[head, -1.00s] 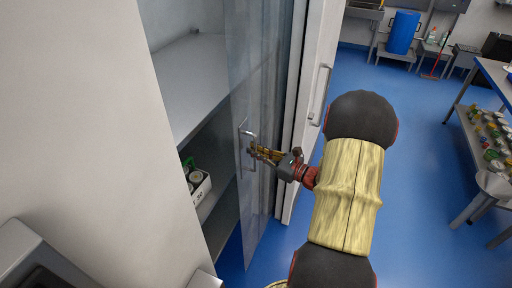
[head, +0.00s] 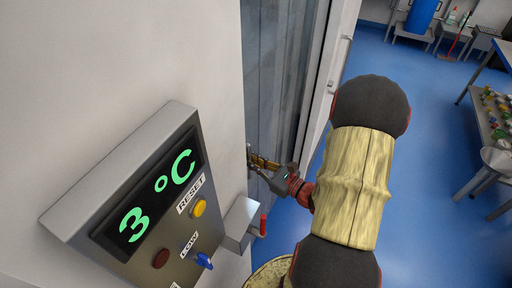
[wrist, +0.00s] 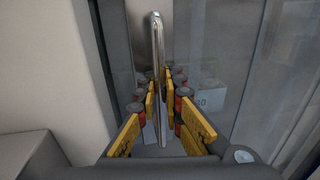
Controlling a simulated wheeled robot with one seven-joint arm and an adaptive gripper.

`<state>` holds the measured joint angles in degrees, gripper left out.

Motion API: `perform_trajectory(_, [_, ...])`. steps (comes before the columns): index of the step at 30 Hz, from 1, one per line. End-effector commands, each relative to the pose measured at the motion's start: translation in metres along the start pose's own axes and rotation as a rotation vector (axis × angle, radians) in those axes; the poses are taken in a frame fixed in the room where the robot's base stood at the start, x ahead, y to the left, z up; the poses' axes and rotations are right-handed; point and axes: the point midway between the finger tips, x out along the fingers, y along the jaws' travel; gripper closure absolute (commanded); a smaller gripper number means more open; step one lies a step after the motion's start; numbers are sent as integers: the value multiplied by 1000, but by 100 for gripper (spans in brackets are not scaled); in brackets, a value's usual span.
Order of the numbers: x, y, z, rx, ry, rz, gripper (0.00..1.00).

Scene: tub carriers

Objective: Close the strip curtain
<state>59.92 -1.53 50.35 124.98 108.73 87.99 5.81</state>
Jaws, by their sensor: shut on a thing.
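The strip curtain (head: 275,80) hangs as grey, see-through strips beside the white wall, and in the head view it covers what shows of the opening. Its metal pull handle (wrist: 158,45) stands upright between my fingers in the wrist view. My gripper (head: 258,163) is shut on this handle, near the wall's edge; the wall and my fingers hide part of the handle in the head view. In the wrist view my gripper (wrist: 160,115) has yellow finger pads on both sides of the handle. A crate (wrist: 208,98) shows dimly through the curtain.
A control panel (head: 140,205) reading 3 °C juts from the wall at the lower left. A small grey box (head: 238,224) with a red lever (head: 263,225) sits below my gripper. The white door (head: 335,75) stands open to the right.

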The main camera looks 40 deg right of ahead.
Motion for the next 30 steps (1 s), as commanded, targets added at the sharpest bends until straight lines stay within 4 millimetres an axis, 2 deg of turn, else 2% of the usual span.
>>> perform_trajectory(6, [-4,17,0,1,1,0,100])
perform_trajectory(18, [-4,22,-1,4,2,4,100])
perform_trajectory(19, [-4,22,-2,4,2,4,90])
perform_trajectory(27, [-4,20,-1,3,1,2,74])
perform_trajectory(30, [-4,20,-1,2,1,2,74])
